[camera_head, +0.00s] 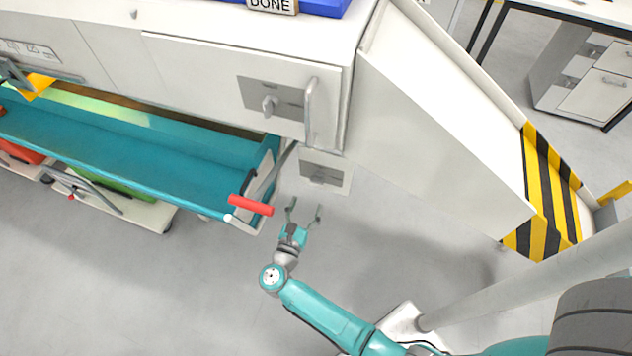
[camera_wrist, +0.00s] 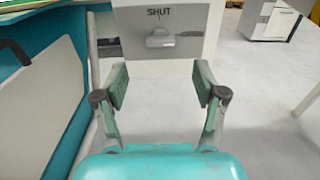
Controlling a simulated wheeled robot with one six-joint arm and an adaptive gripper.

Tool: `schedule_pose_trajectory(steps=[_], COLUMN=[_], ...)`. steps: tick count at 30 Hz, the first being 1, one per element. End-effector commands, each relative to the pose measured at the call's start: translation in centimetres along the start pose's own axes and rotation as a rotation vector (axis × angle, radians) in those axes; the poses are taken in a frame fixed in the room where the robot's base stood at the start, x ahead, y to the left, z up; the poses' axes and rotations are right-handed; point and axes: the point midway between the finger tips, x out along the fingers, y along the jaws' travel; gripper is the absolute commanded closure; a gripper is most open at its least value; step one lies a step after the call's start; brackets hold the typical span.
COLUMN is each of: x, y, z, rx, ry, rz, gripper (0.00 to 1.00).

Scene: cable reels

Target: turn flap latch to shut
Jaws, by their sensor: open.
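The flap latch (camera_wrist: 160,40) shows in the wrist view as a grey knob on a grey plate, under the printed word SHUT and a small mark. A dark bar lies to the right of the knob; I cannot tell whether it is part of the latch. In the head view the latch (camera_head: 322,177) is small on a white flap panel (camera_head: 312,158) below the cabinet corner. My gripper (camera_head: 303,215) is open and empty, in front of and apart from the latch. In the wrist view its fingers (camera_wrist: 160,84) stand either side below the plate.
A red-handled lever (camera_head: 251,205) sits at the end of the teal tray (camera_head: 150,150), left of my gripper. The white cabinet (camera_head: 200,60) has another knob plate and a bar handle above. A white ramp-like panel (camera_head: 440,130) stands right. Open floor lies below.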

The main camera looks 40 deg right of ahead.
Motion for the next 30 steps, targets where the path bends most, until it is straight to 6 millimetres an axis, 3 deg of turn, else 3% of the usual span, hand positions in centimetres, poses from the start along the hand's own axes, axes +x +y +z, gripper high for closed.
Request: schedule_pose_trajectory(steps=[9,15,29,30], x=[5.4,7.9,9.1,9.1], y=[-0.1,-0.1,0.0,0.0], z=[0.1,0.1,0.1,0.1], rx=[0.0,-0.001,-0.002,-0.002], ry=[-0.001,-0.001,-0.001,-0.001], rz=[-0.004,-0.002,0.001,0.001], gripper=[0.3,0.3,0.3,0.35])
